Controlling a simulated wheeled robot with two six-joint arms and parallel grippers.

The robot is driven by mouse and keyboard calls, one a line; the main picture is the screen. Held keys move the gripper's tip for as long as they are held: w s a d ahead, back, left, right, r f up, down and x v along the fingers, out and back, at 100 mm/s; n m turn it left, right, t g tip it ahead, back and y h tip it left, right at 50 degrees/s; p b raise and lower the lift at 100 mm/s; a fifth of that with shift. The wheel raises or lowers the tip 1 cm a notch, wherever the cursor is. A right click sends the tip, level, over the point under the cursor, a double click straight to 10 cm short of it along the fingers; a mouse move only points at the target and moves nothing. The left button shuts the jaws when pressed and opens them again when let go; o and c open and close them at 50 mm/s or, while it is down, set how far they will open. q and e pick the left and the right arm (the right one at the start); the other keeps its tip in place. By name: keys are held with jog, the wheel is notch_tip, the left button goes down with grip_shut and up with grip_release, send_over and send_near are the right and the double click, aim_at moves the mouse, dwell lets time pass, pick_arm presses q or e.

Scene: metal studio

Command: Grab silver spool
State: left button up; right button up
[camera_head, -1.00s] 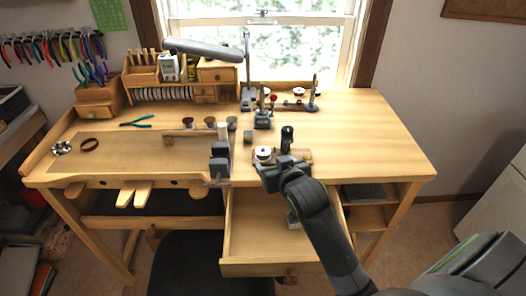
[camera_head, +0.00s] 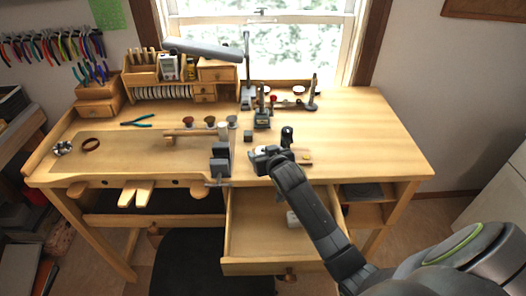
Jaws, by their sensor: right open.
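The silver spool (camera_head: 258,149) is on the workbench by a small wooden board, right of the dark vise. It is mostly hidden behind my right gripper, with only a pale bit showing. My right gripper (camera_head: 264,156) is open and sits over the spool's place, low above the bench top. I cannot tell whether the spool is between its fingers. My left gripper is not in view.
A dark vise (camera_head: 221,160) stands close to the left of the gripper. A black upright tool (camera_head: 286,137) stands just behind it. An open drawer (camera_head: 254,243) juts out below my right arm. The right side of the bench top (camera_head: 376,135) is clear.

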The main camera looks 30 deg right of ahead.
jog(key=shift+x, duration=1.15)
jog(key=c, duration=1.1)
jog(key=shift+o, duration=0.2)
